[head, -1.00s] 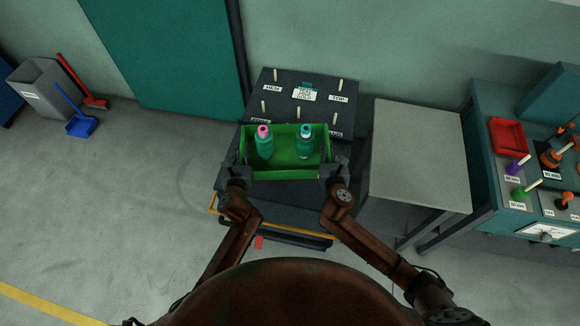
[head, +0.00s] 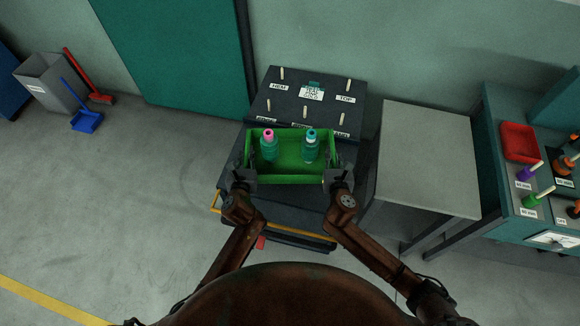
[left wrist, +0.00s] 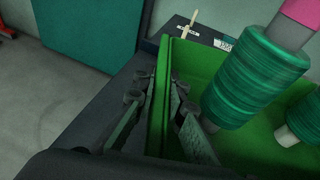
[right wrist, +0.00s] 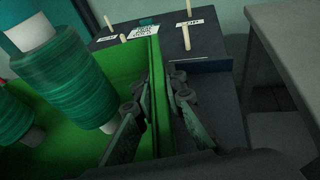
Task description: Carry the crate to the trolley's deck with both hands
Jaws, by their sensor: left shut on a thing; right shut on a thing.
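The green crate (head: 290,177) is in the middle of the head view, over the dark deck of the trolley (head: 275,213). It holds two teal thread cones, one with a pink top (head: 269,146) and one with a blue and white top (head: 311,146). My left gripper (head: 243,168) is shut on the crate's left wall, one finger inside and one outside, as the left wrist view (left wrist: 162,105) shows. My right gripper (head: 336,168) is shut on the right wall, seen also in the right wrist view (right wrist: 158,105). Whether the crate's underside touches the deck is hidden.
A dark raised board with pegs and labels (head: 308,95) stands behind the crate. A grey table (head: 428,160) is close on the right, with a teal bench (head: 500,150) beyond. A bin (head: 50,80) and blue dustpan (head: 87,121) stand far left. Floor on the left is clear.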

